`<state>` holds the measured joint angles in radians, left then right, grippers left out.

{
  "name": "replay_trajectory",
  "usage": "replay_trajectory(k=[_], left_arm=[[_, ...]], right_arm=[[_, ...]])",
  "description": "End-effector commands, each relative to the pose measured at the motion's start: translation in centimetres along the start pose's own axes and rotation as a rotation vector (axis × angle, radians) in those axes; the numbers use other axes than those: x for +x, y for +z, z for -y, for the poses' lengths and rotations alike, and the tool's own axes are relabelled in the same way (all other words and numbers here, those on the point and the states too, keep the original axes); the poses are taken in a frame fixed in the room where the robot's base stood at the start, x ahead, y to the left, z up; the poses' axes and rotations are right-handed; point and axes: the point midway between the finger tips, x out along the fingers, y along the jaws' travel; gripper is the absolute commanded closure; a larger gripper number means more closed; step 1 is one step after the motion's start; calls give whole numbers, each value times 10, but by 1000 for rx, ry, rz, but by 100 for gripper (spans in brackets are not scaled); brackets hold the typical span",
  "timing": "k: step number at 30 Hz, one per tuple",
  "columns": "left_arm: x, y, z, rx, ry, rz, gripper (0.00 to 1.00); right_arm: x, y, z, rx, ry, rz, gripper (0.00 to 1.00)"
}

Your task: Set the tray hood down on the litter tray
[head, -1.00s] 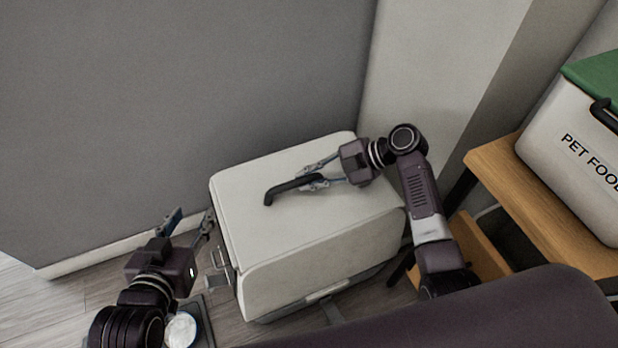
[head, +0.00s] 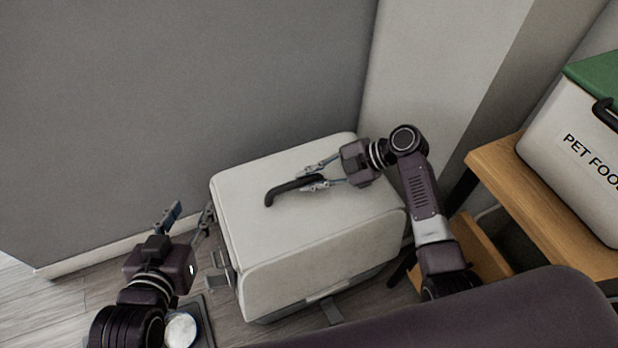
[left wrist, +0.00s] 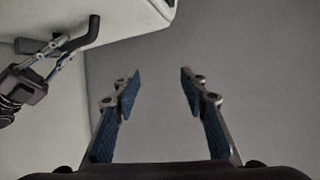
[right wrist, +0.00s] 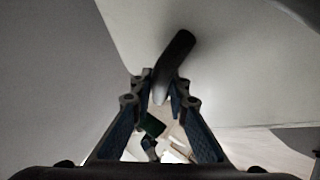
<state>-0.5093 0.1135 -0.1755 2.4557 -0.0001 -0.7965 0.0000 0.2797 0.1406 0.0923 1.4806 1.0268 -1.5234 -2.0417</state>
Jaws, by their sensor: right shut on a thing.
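The tray hood (head: 290,205) is a large cream box with rounded edges in the head view, standing against the grey wall. My right gripper (head: 318,176) is shut on its black bar handle (head: 283,190); the handle also shows in the right wrist view (right wrist: 174,62). The litter tray (head: 372,282) shows only as a narrow grey strip under the hood's lower edge. I cannot tell whether the hood rests fully on it. A grey latch (head: 332,311) hangs at the front, another (head: 219,272) at the left. My left gripper (head: 190,222) is open and empty, left of the hood.
A wooden table (head: 540,215) with a green-lidded pet food bin (head: 575,150) stands at the right. A dark mat or tray with a round white item (head: 181,330) lies on the floor at lower left. Walls close off the back.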

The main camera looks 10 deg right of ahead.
Motion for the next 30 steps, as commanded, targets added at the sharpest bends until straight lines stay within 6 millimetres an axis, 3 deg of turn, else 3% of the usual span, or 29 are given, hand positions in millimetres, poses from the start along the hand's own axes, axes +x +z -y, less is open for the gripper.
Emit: replay_trajectory(k=[30], left_arm=[[2, -17, -2, 1, 5, -68, 60]], right_arm=[[0, 0, -2, -4, 6, -3, 100]])
